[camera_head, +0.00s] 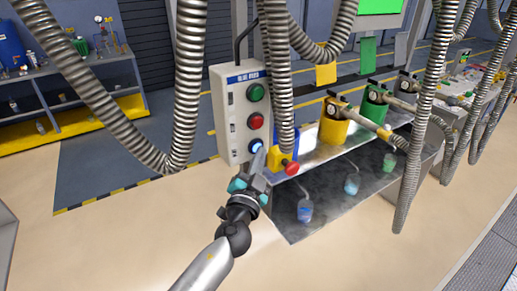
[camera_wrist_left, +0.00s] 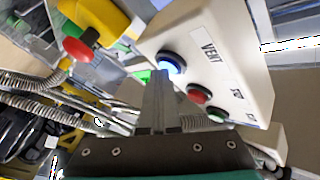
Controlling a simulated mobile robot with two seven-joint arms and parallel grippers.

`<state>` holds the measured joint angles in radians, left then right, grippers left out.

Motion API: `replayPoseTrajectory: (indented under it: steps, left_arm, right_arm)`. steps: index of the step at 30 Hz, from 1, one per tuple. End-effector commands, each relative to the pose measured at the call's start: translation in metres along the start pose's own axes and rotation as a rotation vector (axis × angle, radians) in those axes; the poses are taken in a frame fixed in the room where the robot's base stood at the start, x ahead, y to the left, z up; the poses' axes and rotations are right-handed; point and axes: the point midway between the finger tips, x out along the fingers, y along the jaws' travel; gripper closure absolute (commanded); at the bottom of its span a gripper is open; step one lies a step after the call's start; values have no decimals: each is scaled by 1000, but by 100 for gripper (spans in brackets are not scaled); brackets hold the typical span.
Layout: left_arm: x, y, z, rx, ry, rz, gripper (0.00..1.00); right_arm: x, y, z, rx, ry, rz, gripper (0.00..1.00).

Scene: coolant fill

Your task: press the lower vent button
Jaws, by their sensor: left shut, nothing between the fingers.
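A pale control box (camera_head: 228,120) hangs upright with a column of buttons: green on top, red in the middle, and the lower vent button (camera_head: 255,146) glowing blue. In the left wrist view the box lies tilted, with the word VENT beside the blue button (camera_wrist_left: 171,64). My left gripper (camera_head: 259,158) is shut and empty, its fingertips right at the blue button. In the wrist view the fingertips (camera_wrist_left: 158,76) overlap the button's lower edge; I cannot tell whether they touch it. My right gripper is in neither view.
A red knob (camera_head: 291,168) on a yellow part sits just right of my left gripper. Grey corrugated hoses (camera_head: 280,75) hang close around the box. A metal tray (camera_head: 300,228) with bottles lies to the right. The floor at left is clear.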

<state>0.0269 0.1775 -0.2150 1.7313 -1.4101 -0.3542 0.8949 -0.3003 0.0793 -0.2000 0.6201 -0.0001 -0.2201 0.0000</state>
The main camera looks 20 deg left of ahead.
Motion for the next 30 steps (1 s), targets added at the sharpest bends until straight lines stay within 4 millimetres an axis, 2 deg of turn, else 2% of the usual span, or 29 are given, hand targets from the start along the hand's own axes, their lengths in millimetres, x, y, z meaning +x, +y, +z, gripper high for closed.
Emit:
replayPoseTrajectory:
  steps: [15,26,30]
  left_arm:
    - [-12,9,-8,-1,-1,-1,100]
    - [-14,10,-10,-1,0,0,100]
    - [-22,17,-15,-2,0,1,100]
  right_arm:
    - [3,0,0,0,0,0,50]
    - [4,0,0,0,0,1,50]
    - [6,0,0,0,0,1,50]
